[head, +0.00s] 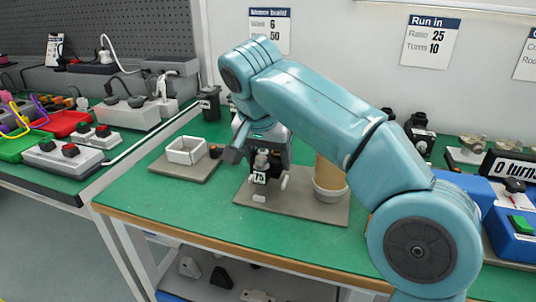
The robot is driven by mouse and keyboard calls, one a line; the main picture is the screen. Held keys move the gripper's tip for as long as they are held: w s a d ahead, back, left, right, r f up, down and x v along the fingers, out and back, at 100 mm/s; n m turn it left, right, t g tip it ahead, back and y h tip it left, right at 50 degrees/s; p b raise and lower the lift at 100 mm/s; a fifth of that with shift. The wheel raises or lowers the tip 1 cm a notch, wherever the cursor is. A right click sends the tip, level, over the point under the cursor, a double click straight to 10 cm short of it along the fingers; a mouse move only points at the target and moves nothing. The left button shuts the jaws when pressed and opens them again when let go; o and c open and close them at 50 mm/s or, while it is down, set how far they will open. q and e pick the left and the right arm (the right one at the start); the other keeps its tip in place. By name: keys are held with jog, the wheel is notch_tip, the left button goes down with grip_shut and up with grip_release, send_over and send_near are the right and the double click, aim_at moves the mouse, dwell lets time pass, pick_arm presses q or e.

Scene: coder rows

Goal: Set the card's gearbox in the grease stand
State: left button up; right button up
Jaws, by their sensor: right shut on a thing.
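My right arm reaches in from the right, and its gripper (256,157) points down over a grey base plate (310,211). It is shut on a small dark gearbox (262,162) with a white label, whose print is too small to read surely. The gearbox is upright at the plate's left part, above small pale posts that look like the grease stand (259,198). I cannot tell whether it rests on them. A tan cylinder (328,174) in a pale ring stands on the plate's right, partly behind my arm. My left gripper is not in view.
A white open box (185,150) sits on a grey plate to the left. Dark labelled units stand at the back left (209,103) and back right (420,134). Blue boxes (520,240) are at the right. A "Run in" card (430,41) hangs behind. The green front strip is clear.

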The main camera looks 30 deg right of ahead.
jog(key=shift+f+b, duration=1)
jog(key=shift+f, duration=0.3)
jog(key=shift+a+f, duration=0.1)
jog(key=shift+f, duration=0.1)
